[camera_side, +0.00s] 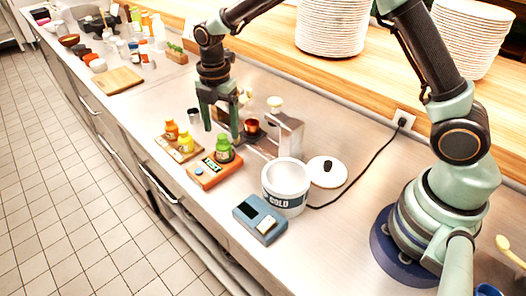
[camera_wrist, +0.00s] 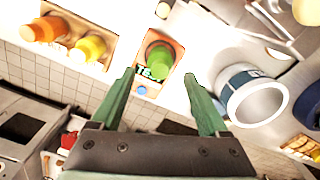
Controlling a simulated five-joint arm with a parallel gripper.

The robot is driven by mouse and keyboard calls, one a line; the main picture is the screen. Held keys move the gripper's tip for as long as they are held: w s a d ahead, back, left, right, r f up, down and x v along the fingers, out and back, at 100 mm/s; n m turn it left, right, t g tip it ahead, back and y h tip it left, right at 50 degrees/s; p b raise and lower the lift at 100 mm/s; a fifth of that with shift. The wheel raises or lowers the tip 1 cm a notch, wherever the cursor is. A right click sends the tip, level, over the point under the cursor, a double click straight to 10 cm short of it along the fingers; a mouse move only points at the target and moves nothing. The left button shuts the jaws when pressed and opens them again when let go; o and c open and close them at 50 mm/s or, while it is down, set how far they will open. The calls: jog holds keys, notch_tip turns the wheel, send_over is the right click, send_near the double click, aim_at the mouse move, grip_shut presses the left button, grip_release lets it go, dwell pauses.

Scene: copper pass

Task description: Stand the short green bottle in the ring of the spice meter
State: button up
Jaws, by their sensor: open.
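The short green bottle (camera_side: 223,152) stands upright on the orange spice meter (camera_side: 203,181), at the ring's place; the ring itself is hidden beneath it. The meter's lit display seems to read TEST, and a blue button is in front of it. In the wrist view the green bottle (camera_wrist: 157,64) is on the spice meter (camera_wrist: 176,48), just beyond the fingertips and between their lines. My gripper (camera_side: 221,130) is open and empty, its fingers pointing down, above and slightly behind the bottle. In the wrist view my gripper (camera_wrist: 160,73) shows both fingers clear of the bottle.
An orange bottle (camera_side: 171,130) and a yellow bottle (camera_side: 185,142) stand on a wooden tray left of the meter. A white COLD pot (camera_side: 286,190), a blue device (camera_side: 260,218) and a metal stand (camera_side: 289,134) are to the right. The counter's front edge is close to the meter.

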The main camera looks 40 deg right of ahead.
aim_at(223, 136)
notch_tip(223, 136, up, 6)
jog(key=shift+r, duration=0.1)
jog(key=s+d+r+m+t, duration=0.3)
jog(key=s+d+r+m, duration=0.3)
jog(key=s+r+m, duration=0.4)
jog(key=s+d+m+t, duration=0.1)
jog(key=s+d+m, duration=0.1)
jog(key=s+m, duration=0.2)
jog(key=s+d+f+m+t, duration=0.1)
jog(key=s+d+m, duration=0.2)
jog(key=m, duration=0.5)
jog(key=shift+s+f+m+t, duration=0.2)
jog(key=shift+s+m+t, duration=0.1)
jog(key=shift+s, duration=0.2)
